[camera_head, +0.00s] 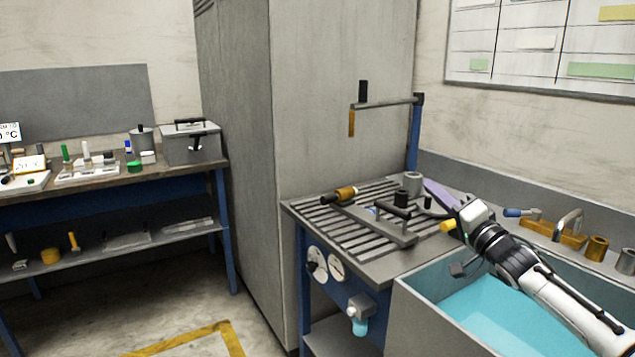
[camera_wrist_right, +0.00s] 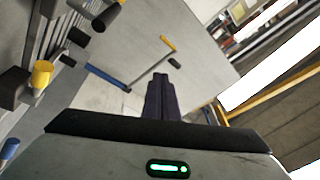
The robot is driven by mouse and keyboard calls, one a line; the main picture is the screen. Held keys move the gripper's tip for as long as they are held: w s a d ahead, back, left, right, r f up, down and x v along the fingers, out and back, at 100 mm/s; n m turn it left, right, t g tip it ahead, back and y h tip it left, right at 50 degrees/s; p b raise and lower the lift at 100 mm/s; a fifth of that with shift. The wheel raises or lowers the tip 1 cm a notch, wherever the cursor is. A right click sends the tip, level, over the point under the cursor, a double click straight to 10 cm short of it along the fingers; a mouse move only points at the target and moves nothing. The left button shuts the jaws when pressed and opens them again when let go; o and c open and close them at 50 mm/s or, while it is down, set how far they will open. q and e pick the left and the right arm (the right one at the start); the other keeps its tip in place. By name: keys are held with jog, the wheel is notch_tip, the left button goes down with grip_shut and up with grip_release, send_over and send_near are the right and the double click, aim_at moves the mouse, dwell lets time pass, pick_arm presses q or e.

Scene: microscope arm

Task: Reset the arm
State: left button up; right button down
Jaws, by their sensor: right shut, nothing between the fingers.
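A jointed arm stands at the back of the slatted bench. In the right wrist view the blue post (camera_wrist_right: 105,77), grey bar (camera_wrist_right: 146,70) and yellow end (camera_wrist_right: 167,44) lie beyond the fingers. My right gripper (camera_head: 438,192) is shut and empty, low above the bench's right side, apart from the arm; its fingers (camera_wrist_right: 160,80) show closed together. My left gripper is not in view.
The slatted bench (camera_head: 345,230) carries a black-and-amber tool (camera_head: 339,195), a clamp-like fixture (camera_head: 385,222) and a grey cylinder (camera_head: 412,183). A basin of blue liquid (camera_head: 495,310) lies below my right arm. A tall grey cabinet (camera_head: 320,100) stands behind the bench.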

jog(key=s+a+n+g+y+b, duration=0.1)
jog(key=s+a+n+y, duration=0.2)
jog(key=a, duration=0.5)
jog(key=s+a+n+y, duration=0.1)
jog(key=s+a+n, duration=0.2)
jog(key=a+n, duration=0.4)
jog(key=s+a+f+m+g+h+p, duration=0.1)
jog(key=s+f+h, duration=0.1)
jog(key=s+f, duration=0.6)
jog(key=s+f+m+g+h, duration=0.15)
jog(key=s+f, duration=0.25)
jog(key=f, duration=0.9)
jog(key=s+a+f+g+h+p, duration=0.1)
jog(key=s+f+h, duration=0.1)
jog(key=s+f, duration=0.6)
jog(key=s+d+f+g+h, duration=0.1)
jog(key=s+d+f+g, duration=0.1)
jog(key=s+f, duration=0.3)
jog(key=s+d+f+n+g+h, duration=0.1)
jog(key=s+f, duration=0.4)
jog(key=s, duration=0.6)
jog(key=s+d+f+n+g+h, duration=0.1)
jog(key=s+d+f+g, duration=0.2)
jog(key=s+f, duration=0.3)
jog(key=shift+s, duration=1.25)
